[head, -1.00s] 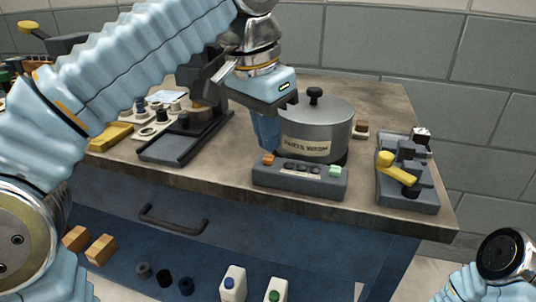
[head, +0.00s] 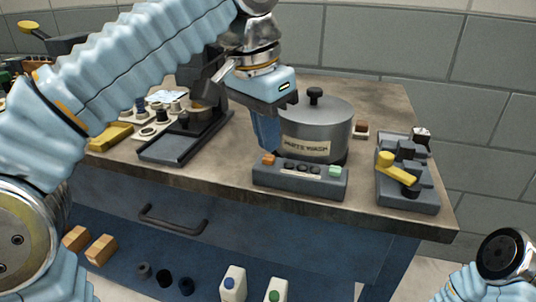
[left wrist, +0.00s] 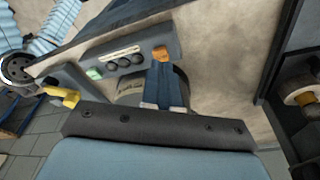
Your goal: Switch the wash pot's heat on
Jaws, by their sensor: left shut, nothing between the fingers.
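The grey wash pot (head: 328,126), with a paper label and a black lid knob, stands near the right part of the bench. In front of it is a dark control box (head: 300,182) with an orange button (head: 268,160) at its left end, a green button (head: 335,171) at its right end and dark knobs between. My left gripper (head: 267,148) is shut and empty, pointing down just behind the orange button. In the left wrist view its fingertips come close to the orange button (left wrist: 161,54); I cannot tell whether they touch. My right gripper is out of view.
Right of the pot is a dark fixture (head: 408,187) with a yellow lever (head: 397,168). Left is a black press-like stand (head: 182,140) with a flat tray. A yellow block (head: 111,137) lies farther left. Bottles and blocks sit on the shelf below.

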